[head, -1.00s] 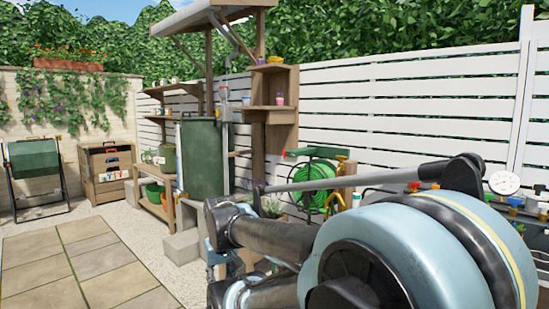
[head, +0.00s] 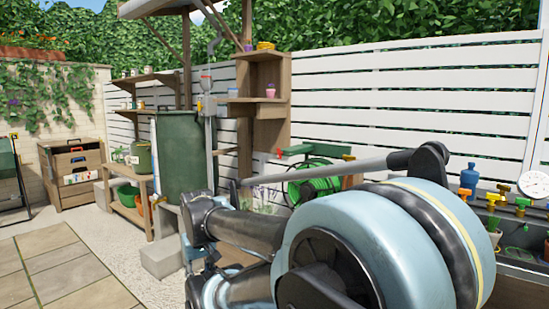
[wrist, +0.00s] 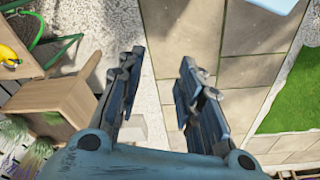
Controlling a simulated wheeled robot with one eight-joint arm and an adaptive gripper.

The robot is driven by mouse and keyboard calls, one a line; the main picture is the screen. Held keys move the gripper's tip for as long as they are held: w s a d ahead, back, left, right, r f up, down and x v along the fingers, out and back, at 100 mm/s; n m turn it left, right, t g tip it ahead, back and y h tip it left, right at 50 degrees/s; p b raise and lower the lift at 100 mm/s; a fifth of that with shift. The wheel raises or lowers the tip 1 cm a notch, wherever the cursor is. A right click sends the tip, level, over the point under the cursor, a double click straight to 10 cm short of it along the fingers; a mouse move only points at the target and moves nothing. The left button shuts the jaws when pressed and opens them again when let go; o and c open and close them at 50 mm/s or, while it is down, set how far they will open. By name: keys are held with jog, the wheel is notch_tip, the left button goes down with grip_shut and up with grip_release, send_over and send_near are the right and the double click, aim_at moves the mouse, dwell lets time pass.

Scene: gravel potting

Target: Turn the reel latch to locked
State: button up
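The green hose reel (head: 314,180) stands by the white fence in the head view, partly hidden behind my arm. A red piece (head: 279,153) and an orange-brown piece (head: 347,157) show at the top of its frame. I cannot tell which part is the latch or how it is set. In the wrist view my gripper (wrist: 158,72) is open and empty, with its two fingers apart above gravel and paving.
A dark green water barrel (head: 184,155) stands left of the reel, with a low wooden bench (head: 128,207) beside it. A wooden stool-like piece (wrist: 52,108) lies left of my gripper. Paving slabs (head: 62,262) are clear at the left. A gauge (head: 534,184) stands at the right.

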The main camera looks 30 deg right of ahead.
jog(key=o, duration=0.9)
jog(key=shift+s+d+r, duration=0.25)
jog(key=shift+r, duration=0.15)
jog(key=n+t+h, duration=0.5)
jog(key=n+h, duration=0.1)
jog(key=h, duration=1.1)
send_near(278, 154)
jog(key=x, duration=0.9)
jog(key=shift+w+d, duration=0.1)
jog(key=shift+c, duration=0.7)
jog(key=c, duration=0.9)
